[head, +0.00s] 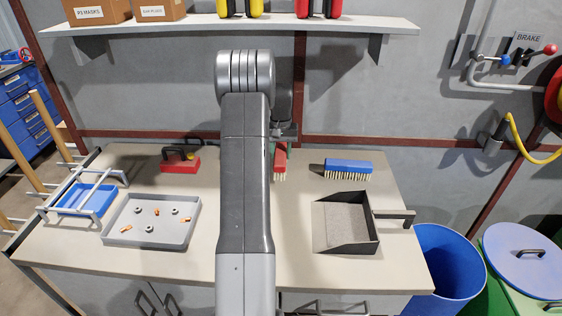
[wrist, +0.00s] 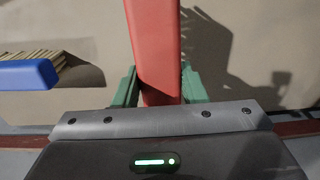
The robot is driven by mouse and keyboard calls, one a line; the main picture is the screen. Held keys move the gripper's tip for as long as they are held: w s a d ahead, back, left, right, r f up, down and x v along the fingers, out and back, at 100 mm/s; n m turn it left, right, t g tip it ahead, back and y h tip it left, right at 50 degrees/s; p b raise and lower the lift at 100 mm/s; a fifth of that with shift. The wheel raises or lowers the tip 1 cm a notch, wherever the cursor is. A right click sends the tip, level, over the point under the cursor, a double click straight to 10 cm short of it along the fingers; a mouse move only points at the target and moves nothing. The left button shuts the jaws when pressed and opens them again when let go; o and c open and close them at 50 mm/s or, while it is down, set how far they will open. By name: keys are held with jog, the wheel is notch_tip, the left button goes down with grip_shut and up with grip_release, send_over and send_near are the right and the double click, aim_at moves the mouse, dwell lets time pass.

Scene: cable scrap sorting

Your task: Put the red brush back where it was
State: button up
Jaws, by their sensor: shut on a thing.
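The red brush (head: 280,160) is partly hidden behind my arm in the head view, with its pale bristles pointing down. In the wrist view the red brush (wrist: 154,45) runs lengthwise between the green fingers of my gripper (wrist: 158,92), which is shut on it. My gripper also shows in the head view (head: 284,135), over the back of the workbench. The brush's shadow falls to its right in the wrist view. I cannot tell whether its bristles touch the bench top.
A blue brush (head: 348,166) lies to the right on the workbench (head: 300,270), behind a dark dustpan (head: 372,238). A shelf (head: 200,24) hangs above.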

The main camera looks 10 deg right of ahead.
aim_at(281, 151)
jog(key=shift+f, duration=1.85)
jog(key=shift+f, duration=0.1)
jog(key=shift+f, duration=0.15)
jog(key=o, duration=0.9)
jog(key=shift+r, duration=0.2)
notch_tip(281, 151, up, 12)
jog(key=shift+r, duration=0.1)
